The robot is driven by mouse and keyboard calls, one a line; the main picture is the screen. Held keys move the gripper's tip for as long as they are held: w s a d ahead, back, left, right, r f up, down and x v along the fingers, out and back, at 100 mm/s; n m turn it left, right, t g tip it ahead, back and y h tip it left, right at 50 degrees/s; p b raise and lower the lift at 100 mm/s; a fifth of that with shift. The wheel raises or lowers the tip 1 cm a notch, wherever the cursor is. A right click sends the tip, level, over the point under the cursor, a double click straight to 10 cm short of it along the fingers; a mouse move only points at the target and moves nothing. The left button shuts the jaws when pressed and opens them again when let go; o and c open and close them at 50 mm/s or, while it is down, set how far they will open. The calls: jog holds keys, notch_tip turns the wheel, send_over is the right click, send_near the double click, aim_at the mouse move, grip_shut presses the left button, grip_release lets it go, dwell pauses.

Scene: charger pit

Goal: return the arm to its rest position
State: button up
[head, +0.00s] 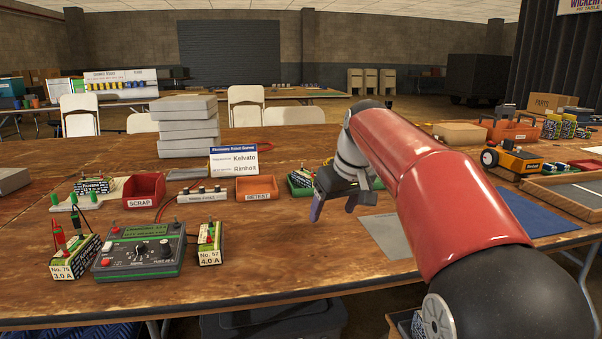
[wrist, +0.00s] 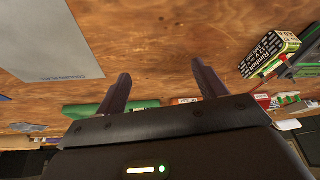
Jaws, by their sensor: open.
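My red arm (head: 425,185) reaches in from the right over the wooden table. My gripper (head: 332,205) is in the air above the table's middle, in front of a green-based block that it partly hides. In the wrist view my gripper (wrist: 162,82) has its two dark fingers spread well apart, with nothing between them but bare table behind. It holds nothing. The far side of the gripper is hidden in the head view.
A meter box (head: 139,250), labelled blocks (head: 208,244), a red scrap bin (head: 145,190) and a retest bin (head: 261,188) stand left. A grey sheet (head: 388,235) lies under my arm. A blue mat (head: 540,212) and wooden tray (head: 570,192) are right. The front middle is clear.

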jog(key=s+d+f+m+t, duration=0.1)
jog(key=s+d+f+m, duration=0.15)
jog(key=s, duration=0.65)
jog(key=s+d+f+m, duration=0.1)
jog(key=s+d, duration=0.3)
jog(key=s, duration=0.5)
jog(key=s+d+f+m+h, duration=0.2)
jog(key=s+f, duration=0.8)
jog(key=s, duration=0.2)
jog(key=shift+s+t, duration=0.3)
jog(key=shift+f, duration=0.1)
